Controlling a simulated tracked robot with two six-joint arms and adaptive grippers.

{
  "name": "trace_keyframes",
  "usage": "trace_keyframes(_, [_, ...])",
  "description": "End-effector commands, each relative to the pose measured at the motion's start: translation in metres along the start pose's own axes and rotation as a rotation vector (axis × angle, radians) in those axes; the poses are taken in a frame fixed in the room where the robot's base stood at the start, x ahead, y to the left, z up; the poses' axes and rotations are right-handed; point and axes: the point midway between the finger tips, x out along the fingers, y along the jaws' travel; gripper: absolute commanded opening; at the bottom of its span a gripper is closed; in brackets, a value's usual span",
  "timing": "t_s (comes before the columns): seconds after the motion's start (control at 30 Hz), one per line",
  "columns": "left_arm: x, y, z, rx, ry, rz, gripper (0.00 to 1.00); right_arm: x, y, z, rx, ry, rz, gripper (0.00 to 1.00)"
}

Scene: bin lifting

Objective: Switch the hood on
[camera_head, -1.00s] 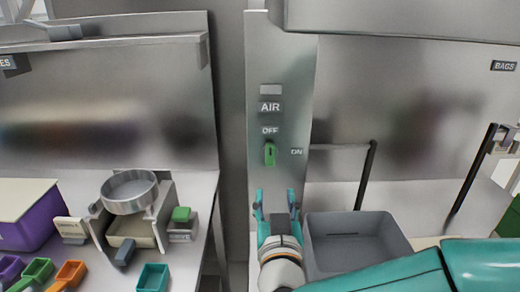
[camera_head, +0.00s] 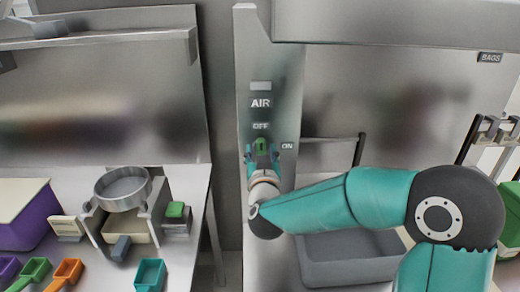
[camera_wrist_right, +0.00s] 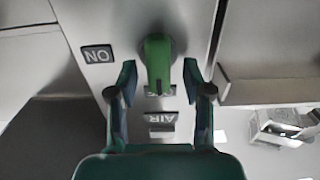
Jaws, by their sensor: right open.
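The green switch knob (camera_head: 261,146) is on the metal panel below the AIR and OFF labels, with the ON label (camera_head: 287,146) to its right. In the head view it points up toward OFF. My right gripper (camera_head: 262,155) is open at the panel, its fingers on either side of the knob. In the right wrist view the green knob (camera_wrist_right: 158,62) lies between the two open fingertips (camera_wrist_right: 159,80), with visible gaps on both sides. The ON label (camera_wrist_right: 97,54) appears upside down there. My left gripper is not in view.
A grey bin (camera_head: 350,262) stands below my right arm. The metal hood (camera_head: 400,22) overhangs at the upper right. On the left counter are a round sieve (camera_head: 122,188), a purple bin (camera_head: 30,222) and several coloured scoops. A dark gap separates the counter from the panel.

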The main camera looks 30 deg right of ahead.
Motion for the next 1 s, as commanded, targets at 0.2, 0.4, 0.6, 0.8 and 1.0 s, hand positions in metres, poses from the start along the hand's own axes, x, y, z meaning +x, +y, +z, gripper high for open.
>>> trace_keyframes(0.2, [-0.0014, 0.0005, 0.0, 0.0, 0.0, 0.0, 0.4, 0.0076, 0.0011, 0.0002, 0.0, 0.0, 0.002, 0.5])
trace_keyframes(0.4, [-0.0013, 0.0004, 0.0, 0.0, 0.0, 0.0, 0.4, 0.0073, 0.0012, 0.0002, 0.0, 0.0, 0.002, 0.48])
trace_keyframes(0.6, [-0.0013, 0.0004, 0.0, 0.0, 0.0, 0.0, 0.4, 0.0072, 0.0014, 0.0001, 0.0, 0.0, 0.002, 0.15])
trace_keyframes(0.8, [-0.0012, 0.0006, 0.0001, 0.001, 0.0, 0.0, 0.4, 0.0053, -0.003, 0.0001, 0.0, 0.0, -0.002, 0.0])
trace_keyframes(1.0, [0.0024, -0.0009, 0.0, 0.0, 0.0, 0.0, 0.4, 0.0067, -0.001, 0.0012, 0.018, 0.001, -0.003, 0.0])
